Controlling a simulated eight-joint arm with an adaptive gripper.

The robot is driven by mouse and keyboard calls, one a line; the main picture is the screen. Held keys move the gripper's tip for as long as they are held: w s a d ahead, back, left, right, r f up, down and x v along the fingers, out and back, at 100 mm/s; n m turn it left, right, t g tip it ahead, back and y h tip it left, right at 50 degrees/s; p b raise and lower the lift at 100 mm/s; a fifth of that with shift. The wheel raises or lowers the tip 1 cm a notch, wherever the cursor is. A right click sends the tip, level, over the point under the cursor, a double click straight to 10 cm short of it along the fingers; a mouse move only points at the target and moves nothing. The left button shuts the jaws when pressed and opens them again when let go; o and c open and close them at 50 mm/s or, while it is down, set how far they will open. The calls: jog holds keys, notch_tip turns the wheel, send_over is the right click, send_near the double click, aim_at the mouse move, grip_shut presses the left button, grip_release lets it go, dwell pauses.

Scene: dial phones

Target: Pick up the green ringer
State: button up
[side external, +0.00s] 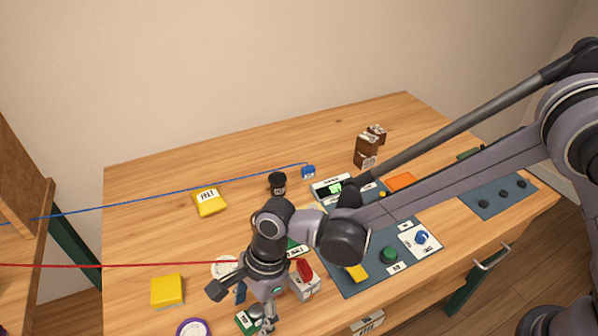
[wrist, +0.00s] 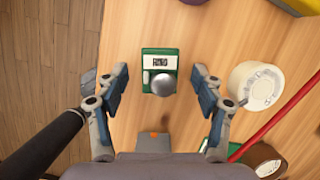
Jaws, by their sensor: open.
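The green ringer (wrist: 147,88) is a small green box with a white label and a round silver bell. In the wrist view it lies on the table between and slightly beyond my fingertips. In the side external view the green ringer (side external: 243,319) is near the table's front edge, below my gripper and partly hidden by it. My gripper (wrist: 162,84) is open, with one blue-padded finger on either side of the ringer in the picture and nothing held. My gripper (side external: 255,298) points down there; I cannot tell its exact height above the ringer.
A white round spool (wrist: 250,84) lies right of the ringer, with a red cable (wrist: 285,118) running near it. A white box with a red top (side external: 304,283) stands close to my gripper. The table edge is close.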

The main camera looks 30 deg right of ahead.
jog(key=shift+c, duration=0.3)
jog(key=c, duration=1.3)
jog(key=shift+c, duration=0.2)
jog(key=shift+r, duration=0.15)
